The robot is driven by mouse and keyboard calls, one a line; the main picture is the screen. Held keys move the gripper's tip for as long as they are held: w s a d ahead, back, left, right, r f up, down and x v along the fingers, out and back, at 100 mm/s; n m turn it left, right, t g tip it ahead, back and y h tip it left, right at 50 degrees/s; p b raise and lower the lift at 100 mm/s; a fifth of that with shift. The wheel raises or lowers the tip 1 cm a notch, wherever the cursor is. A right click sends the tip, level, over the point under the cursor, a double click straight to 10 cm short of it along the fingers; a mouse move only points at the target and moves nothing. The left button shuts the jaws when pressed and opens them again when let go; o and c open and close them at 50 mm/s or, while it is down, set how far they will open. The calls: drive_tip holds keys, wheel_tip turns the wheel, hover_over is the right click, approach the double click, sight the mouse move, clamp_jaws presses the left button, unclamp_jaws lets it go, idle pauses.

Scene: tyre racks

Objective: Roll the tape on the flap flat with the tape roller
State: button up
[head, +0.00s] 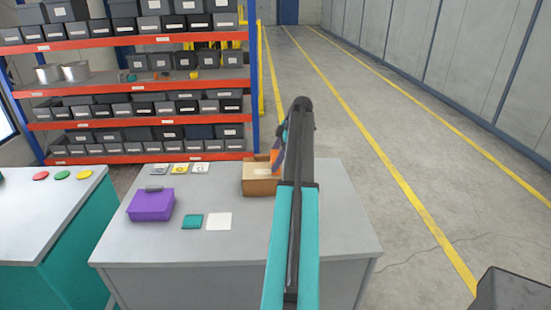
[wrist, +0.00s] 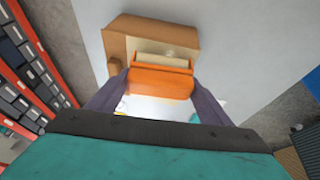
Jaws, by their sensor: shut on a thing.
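The tape roller (wrist: 160,82) is orange with a pale cream roll along its far edge. My gripper (wrist: 158,92) is shut on it, with one dark finger on each side. The brown cardboard box (wrist: 125,30) lies just beyond the roller in the wrist view, and the roll overlaps its near part. I cannot tell whether the roll touches the flap. The tape cannot be made out clearly. In the head view the box (head: 258,187) stands at the back right of the grey table, partly hidden by my arm; orange of the roller (head: 274,158) shows above it.
On the table (head: 190,247) are a purple case (head: 151,205), a teal square (head: 192,222), a white square (head: 219,221) and small labelled cards (head: 179,170). A rack with dark bins (head: 140,110) stands behind. The table's front is clear.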

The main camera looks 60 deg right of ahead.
drive_tip(key=shift+s+a, duration=0.65)
drive_tip(key=shift+a, duration=0.25)
drive_tip(key=shift+w+d+f, duration=0.15)
drive_tip(key=shift+w+d, duration=0.55)
drive_tip(key=shift+d, duration=0.3)
drive_tip(key=shift+s+a, duration=0.1)
drive_tip(key=shift+a, duration=0.05)
drive_tip(key=shift+s+a, duration=0.6)
drive_tip(key=shift+a, duration=0.25)
drive_tip(key=shift+w+d, duration=0.1)
drive_tip(key=shift+d, duration=0.05)
drive_tip(key=shift+w+d+b, duration=0.35)
drive_tip(key=shift+w+d, duration=0.25)
drive_tip(key=shift+d, duration=0.25)
drive_tip(key=shift+s+a, duration=0.1)
drive_tip(key=shift+a, duration=0.05)
